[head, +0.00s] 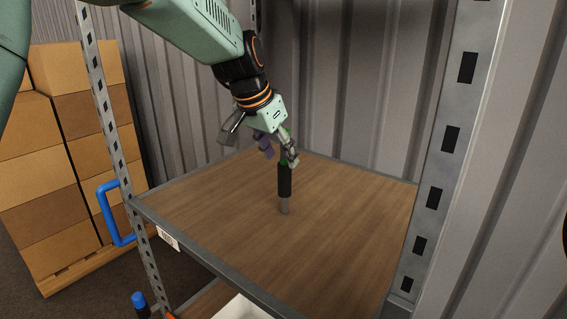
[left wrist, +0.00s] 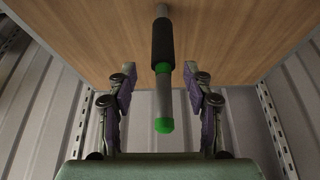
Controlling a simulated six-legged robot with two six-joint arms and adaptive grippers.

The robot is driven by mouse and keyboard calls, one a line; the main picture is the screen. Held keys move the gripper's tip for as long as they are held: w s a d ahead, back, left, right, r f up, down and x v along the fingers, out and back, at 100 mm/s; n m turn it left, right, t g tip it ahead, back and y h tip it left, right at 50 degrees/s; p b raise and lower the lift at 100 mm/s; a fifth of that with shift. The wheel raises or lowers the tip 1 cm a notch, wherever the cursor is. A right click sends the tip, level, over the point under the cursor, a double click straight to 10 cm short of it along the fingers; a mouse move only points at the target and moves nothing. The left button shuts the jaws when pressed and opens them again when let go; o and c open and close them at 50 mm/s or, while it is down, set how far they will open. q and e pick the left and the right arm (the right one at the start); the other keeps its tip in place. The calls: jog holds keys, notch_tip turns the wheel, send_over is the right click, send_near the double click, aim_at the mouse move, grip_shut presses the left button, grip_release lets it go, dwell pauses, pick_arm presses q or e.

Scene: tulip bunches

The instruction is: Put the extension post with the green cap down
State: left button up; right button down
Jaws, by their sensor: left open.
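The extension post (head: 285,182) stands upright on the wooden shelf, with a black sleeve and a grey lower end. Its green cap (left wrist: 164,125) shows in the left wrist view, at the end nearest my gripper; in the head view the cap is mostly hidden behind the fingers. My left gripper (head: 281,150) is at the top of the post. In the left wrist view its two fingers (left wrist: 164,108) stand apart on either side of the post, with a gap on both sides. My right gripper is in neither view.
The wooden shelf (head: 355,215) is otherwise bare, with metal rack uprights (head: 446,140) at its corners. A blue handle (head: 106,213) is at the left upright. A blue-capped object (head: 140,302) and a white item (head: 240,308) are lower down. Stacked boxes (head: 45,175) stand left.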

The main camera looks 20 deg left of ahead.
pick_arm(q)
jog(key=v, duration=0.7)
jog(key=shift+r+p, duration=0.3)
jog(key=shift+p, duration=0.05)
jog(key=shift+s+a+f, duration=0.1)
jog(key=shift+s+a, duration=0.05)
